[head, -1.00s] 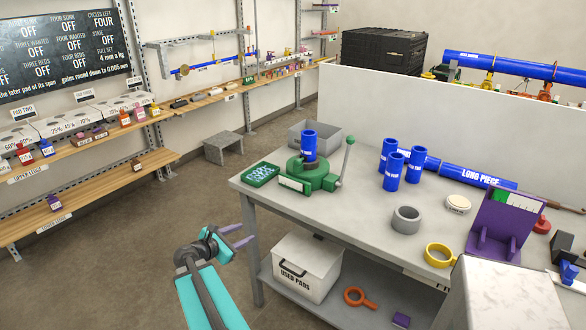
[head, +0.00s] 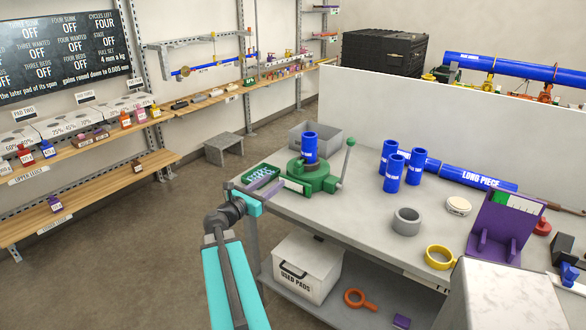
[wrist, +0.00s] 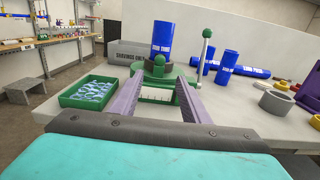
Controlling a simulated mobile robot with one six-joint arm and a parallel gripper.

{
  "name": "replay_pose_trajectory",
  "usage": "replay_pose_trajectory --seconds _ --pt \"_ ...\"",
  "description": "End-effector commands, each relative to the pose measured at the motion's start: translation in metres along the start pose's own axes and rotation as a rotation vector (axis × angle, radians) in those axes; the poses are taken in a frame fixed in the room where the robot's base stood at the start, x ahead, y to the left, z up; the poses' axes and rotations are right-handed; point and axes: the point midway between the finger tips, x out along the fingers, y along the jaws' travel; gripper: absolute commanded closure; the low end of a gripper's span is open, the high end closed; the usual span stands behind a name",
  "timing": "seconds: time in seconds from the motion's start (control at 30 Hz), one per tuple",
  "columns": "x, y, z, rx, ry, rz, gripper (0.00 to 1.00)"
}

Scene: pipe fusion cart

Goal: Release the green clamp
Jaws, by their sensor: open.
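My gripper (head: 267,187) is at the table's left edge, in front of the clamp. Its two purple fingers are spread wide with nothing between them, and in the wrist view they (wrist: 160,84) point at the clamp, apart from the lever.
A green tray (wrist: 90,92) of small pale-blue items lies left of the clamp. A grey bin (head: 315,136) is behind it. Several blue pipe pieces (head: 393,172) stand to the right, with a grey ring (head: 406,221) nearer. A white used-pads box (head: 300,270) is on the lower shelf.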

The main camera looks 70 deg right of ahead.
Motion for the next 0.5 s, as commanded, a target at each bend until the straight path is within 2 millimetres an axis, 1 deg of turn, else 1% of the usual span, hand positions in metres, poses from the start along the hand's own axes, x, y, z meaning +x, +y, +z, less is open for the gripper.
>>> replay_pose_trajectory --seconds 0.17,0.5 --pt "0.012 0.001 0.001 0.000 0.001 -0.001 0.58" --pt "0.053 0.000 0.001 0.000 0.000 -0.003 0.58"
